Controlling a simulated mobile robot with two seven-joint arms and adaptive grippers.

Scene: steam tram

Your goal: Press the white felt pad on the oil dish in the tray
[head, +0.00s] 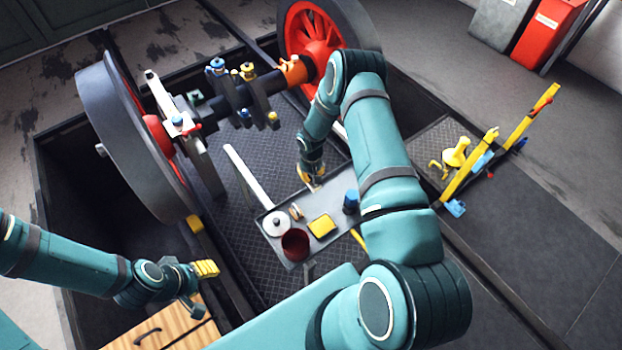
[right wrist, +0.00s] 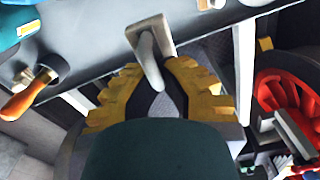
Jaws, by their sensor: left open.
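The tray (head: 268,247) lies over the dark pit floor in the middle of the head view. A pale round dish (head: 276,223), which looks like the oil dish, sits at its left end. My right gripper (head: 313,181) is over the tray's far edge, right of the dish. In the right wrist view its yellow fingers (right wrist: 155,66) close around the pale handle of a flat, light pad (right wrist: 151,33), which looks like the white felt pad. The pad's underside is hidden. My left gripper (head: 207,268) is open and empty, left of the tray.
The tray also holds a dark red bowl (head: 295,244), a yellow block (head: 322,226) and a blue can (head: 351,201). A wheelset with red-spoked wheels (head: 312,35) stands behind. A wooden drawer unit (head: 170,330) is at lower left. Yellow tools (head: 455,152) lie right.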

